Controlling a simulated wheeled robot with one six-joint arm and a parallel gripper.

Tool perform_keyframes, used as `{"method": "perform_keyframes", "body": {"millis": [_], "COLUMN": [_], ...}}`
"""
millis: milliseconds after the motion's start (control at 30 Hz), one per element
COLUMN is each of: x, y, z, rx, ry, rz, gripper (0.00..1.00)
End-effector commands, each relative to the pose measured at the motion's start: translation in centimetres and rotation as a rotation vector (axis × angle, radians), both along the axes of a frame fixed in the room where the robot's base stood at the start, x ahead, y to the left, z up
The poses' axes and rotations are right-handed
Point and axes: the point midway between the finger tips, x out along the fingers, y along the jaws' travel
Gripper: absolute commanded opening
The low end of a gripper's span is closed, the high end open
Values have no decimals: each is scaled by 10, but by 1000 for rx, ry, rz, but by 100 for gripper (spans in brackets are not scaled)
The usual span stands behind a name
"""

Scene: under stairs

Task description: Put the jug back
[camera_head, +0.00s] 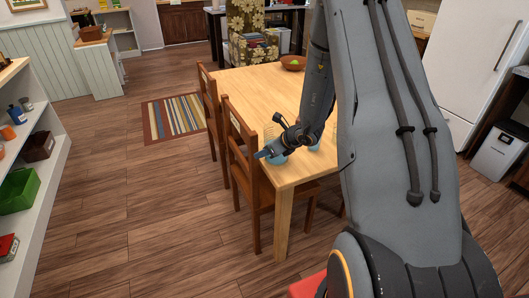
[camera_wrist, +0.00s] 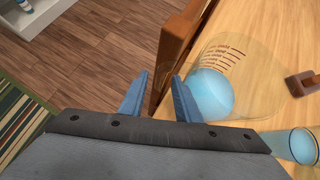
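A clear jug with brown measuring marks and blue contents (camera_wrist: 212,90) stands on the table. In the head view, its blue part (camera_head: 279,158) shows near the table's front left corner, partly behind my gripper (camera_head: 264,153). In the wrist view, my gripper (camera_wrist: 160,82) has its two blue fingers apart with nothing held between them. The wooden chair back (camera_wrist: 178,40) shows beyond and between the fingers.
A second blue-filled vessel (camera_wrist: 298,145) stands on the wooden table (camera_head: 255,85). Two chairs line the table's left side; the nearer one (camera_head: 243,165) is close to my gripper. A white shelf (camera_head: 50,165) with several items stands at the left.

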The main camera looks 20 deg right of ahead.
Motion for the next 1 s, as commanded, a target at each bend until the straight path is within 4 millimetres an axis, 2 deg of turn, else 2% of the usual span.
{"method": "perform_keyframes", "body": {"millis": [167, 500, 800, 933, 1000], "x": [-8, -49, -73, -79, -84], "y": [-6, -25, -35, -31, -18], "z": [13, 57, 82, 86, 90], "rx": [-2, -1, -1, -11, -42], "ry": [-3, -4, -2, 1, 3], "rz": [-1, -3, -1, 25, 94], "gripper": [30, 30, 30, 30, 30]}}
